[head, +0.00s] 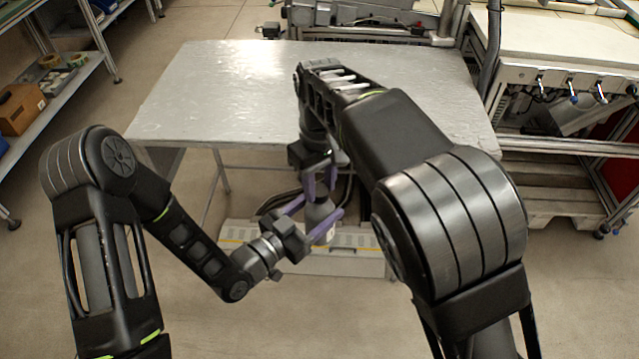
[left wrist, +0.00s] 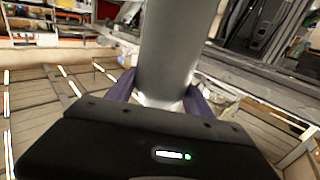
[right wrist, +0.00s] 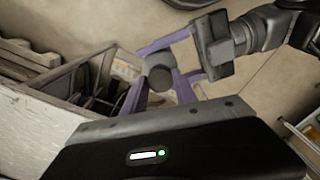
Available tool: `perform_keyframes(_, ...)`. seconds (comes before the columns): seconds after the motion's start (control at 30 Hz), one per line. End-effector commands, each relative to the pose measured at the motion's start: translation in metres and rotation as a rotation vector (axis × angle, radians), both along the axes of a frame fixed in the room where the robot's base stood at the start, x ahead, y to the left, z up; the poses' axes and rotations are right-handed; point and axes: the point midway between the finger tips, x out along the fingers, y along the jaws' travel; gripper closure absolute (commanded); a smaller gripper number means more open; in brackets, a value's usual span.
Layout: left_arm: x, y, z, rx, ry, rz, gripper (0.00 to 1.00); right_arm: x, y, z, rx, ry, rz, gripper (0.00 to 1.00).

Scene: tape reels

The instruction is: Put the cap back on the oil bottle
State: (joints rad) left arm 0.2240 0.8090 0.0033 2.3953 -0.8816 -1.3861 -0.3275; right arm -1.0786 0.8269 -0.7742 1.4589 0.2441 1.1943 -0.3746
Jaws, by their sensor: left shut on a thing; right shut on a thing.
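The oil bottle (head: 319,213) is grey with a pale lower part. It sits between the purple fingers of my left gripper (head: 324,220), which is shut on it in mid-air in front of the table. In the left wrist view the bottle (left wrist: 172,50) fills the space between the fingers. My right gripper (head: 320,183) points down from above, directly over the bottle top. In the right wrist view a dark round piece, seemingly the cap (right wrist: 160,78), lies between its fingers. I cannot tell whether the cap touches the bottle neck.
The metal table (head: 220,95) is bare beyond my arms. A pale crate-like box (head: 245,235) stands on the floor below the grippers. Shelves with a cardboard box (head: 20,108) are at the left. A workbench (head: 570,50) stands at the right.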

Motion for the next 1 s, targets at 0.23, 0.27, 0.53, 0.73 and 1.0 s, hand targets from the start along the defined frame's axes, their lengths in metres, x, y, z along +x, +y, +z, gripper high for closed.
perform_keyframes(0.23,-0.0003,-0.0005,0.0004,-0.001,-0.001,-0.002,1.00,0.0006,-0.0001,-0.0001,0.004,0.001,-0.556,1.00)
perform_keyframes(0.27,-0.0003,-0.0005,0.0004,-0.001,-0.001,-0.002,1.00,0.0006,-0.0001,-0.0001,0.004,0.001,-0.562,1.00)
perform_keyframes(0.53,-0.0003,-0.0007,0.0004,-0.001,-0.001,-0.002,1.00,0.0005,-0.0001,-0.0001,0.004,0.001,-0.554,0.55)
perform_keyframes(0.73,-0.0001,-0.0004,0.0005,-0.001,-0.001,-0.001,1.00,0.0003,-0.0002,-0.0002,0.003,0.002,-0.553,0.41)
perform_keyframes(1.0,0.0000,-0.0003,0.0006,-0.001,-0.001,-0.001,1.00,0.0003,-0.0002,0.0012,0.003,0.003,-0.552,0.41)
